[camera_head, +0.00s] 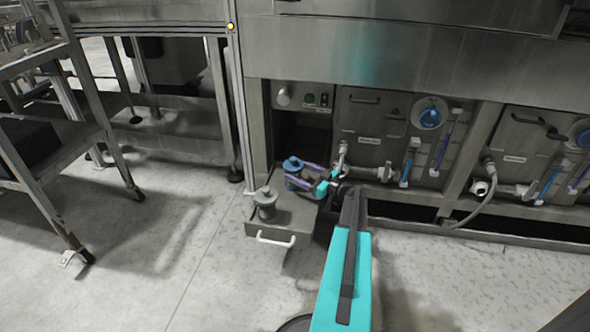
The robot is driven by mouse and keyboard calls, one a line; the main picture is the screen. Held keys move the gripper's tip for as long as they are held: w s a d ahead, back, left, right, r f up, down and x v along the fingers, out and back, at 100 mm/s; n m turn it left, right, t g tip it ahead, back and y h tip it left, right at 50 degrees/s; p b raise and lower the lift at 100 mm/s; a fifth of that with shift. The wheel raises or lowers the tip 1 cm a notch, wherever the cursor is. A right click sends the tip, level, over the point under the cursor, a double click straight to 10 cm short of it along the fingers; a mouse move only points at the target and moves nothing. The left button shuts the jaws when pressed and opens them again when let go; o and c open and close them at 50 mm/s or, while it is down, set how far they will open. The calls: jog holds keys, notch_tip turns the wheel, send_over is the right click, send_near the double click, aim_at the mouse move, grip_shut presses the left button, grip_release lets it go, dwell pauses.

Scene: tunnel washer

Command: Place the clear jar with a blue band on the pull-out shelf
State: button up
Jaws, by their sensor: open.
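The pull-out shelf (283,220) is a grey drawer-like box with a white handle, drawn out from the machine's lower front. A jar with blue on it (292,163) stands upright toward the back of the shelf; it looks like the clear jar with a blue band, but its lower part is mostly hidden by my gripper. My gripper (297,175) comes in from the right with its purple fingers open, one on each side of the jar. I cannot tell whether the fingers touch it.
A grey lidded jar (266,203) stands on the shelf's front left. Machine panels with valves and a hose (470,215) line the right. A metal rack (50,190) stands at left. The floor in front of the shelf is clear on the left.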

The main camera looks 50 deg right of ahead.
jog(key=s+p, duration=0.1)
jog(key=s, duration=0.2)
jog(key=s+d, duration=0.1)
jog(key=s, duration=0.2)
jog(key=s+p, duration=0.1)
jog(key=s, duration=0.2)
jog(key=shift+s+d+p, duration=0.1)
jog(key=shift+d+p, duration=0.15)
jog(key=shift+p, duration=0.1)
jog(key=shift+r, duration=0.15)
